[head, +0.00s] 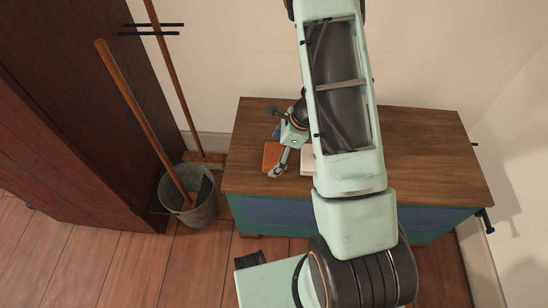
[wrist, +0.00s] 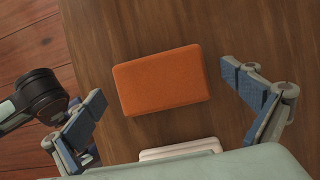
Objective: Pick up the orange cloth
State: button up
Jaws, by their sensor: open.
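The orange cloth (head: 271,155) lies on the wooden top of a chest, toward its left end. In the wrist view the orange cloth (wrist: 161,80) looks like a flat, rounded rectangular block, fully visible between the fingers. My gripper (wrist: 172,105) is open, with one finger to the left of the cloth and one to the right, both apart from it. In the head view my gripper (head: 281,160) is beside the cloth, and my arm hides part of the chest top.
A pale flat item (wrist: 180,149) lies near the cloth, partly hidden. The chest top (head: 430,160) is clear on the right. A metal bucket (head: 199,209) with a wooden handle in it stands left of the chest, by a dark red cabinet (head: 75,110). A broom (head: 174,75) leans on the wall.

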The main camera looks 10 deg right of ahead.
jog(key=c, duration=1.2)
jog(key=shift+r, duration=0.1)
jog(key=shift+r+p, duration=0.3)
jog(key=shift+r, duration=0.35)
jog(key=s+r+p, duration=0.1)
jog(key=r, duration=0.1)
jog(key=s+r, duration=0.2)
jog(key=r, duration=0.1)
jog(key=s+r+p, duration=0.1)
jog(key=r, duration=0.2)
jog(key=shift+s+a+p, duration=0.1)
jog(key=shift+s+p, duration=0.2)
jog(key=shift+s, duration=0.1)
jog(key=shift+s+a+r, duration=0.1)
jog(key=shift+s+r, duration=0.5)
jog(key=shift+s, duration=0.95)
jog(key=shift+s+a+r, duration=0.1)
jog(key=shift+s+r, duration=0.45)
jog(key=shift+s, duration=1)
jog(key=shift+s+a+r, duration=0.1)
jog(key=shift+s+r, duration=0.5)
jog(key=shift+s, duration=0.95)
